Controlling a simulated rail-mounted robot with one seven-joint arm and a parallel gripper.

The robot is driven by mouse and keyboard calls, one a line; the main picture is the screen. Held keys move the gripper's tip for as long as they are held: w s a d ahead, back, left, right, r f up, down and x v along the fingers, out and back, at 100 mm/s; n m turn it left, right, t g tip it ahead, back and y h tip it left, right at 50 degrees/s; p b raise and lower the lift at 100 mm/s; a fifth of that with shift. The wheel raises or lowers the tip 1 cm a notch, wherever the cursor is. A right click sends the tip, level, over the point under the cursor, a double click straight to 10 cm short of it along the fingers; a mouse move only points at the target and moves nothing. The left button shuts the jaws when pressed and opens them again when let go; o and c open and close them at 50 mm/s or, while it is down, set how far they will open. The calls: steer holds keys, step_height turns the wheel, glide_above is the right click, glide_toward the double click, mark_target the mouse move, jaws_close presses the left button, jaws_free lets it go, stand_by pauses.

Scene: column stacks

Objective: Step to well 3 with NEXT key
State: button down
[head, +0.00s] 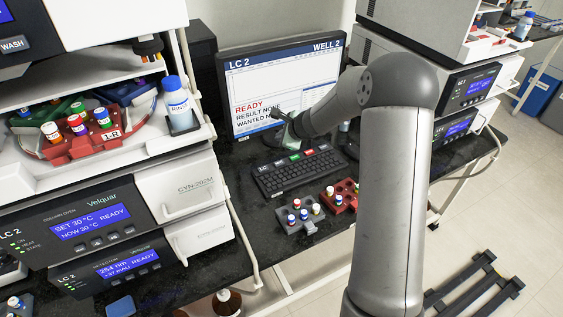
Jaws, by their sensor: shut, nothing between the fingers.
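The monitor (290,82) stands on the dark bench and shows LC 2 at top left, WELL 2 at top right, and READY in red. The lines below begin RESULT and WANTED; my gripper hides their ends. My gripper (283,138) is shut and empty, between the screen and the keyboard's back edge. Contact is not clear.
Grey (296,220) and red (342,196) vial racks sit in front of the keyboard. An instrument stack (95,215) with a vial tray and a blue-capped bottle (177,105) stands at left. Another stack (470,85) is at right, partly behind my arm.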

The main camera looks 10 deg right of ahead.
steer(key=b, duration=0.8)
glide_above(281, 166)
steer(key=shift+w+d+f, duration=0.1)
steer(key=shift+f, duration=4.2)
steer(key=shift+f, duration=0.1)
steer(key=shift+f+b, duration=0.35)
steer(key=shift+b, duration=0.1)
steer(key=shift+f+b, duration=0.4)
steer(key=shift+b, duration=0.05)
steer(key=shift+r+p, duration=0.65)
steer(key=shift+r, duration=0.2)
steer(key=shift+r+p, duration=2.1)
steer(key=shift+r, duration=0.4)
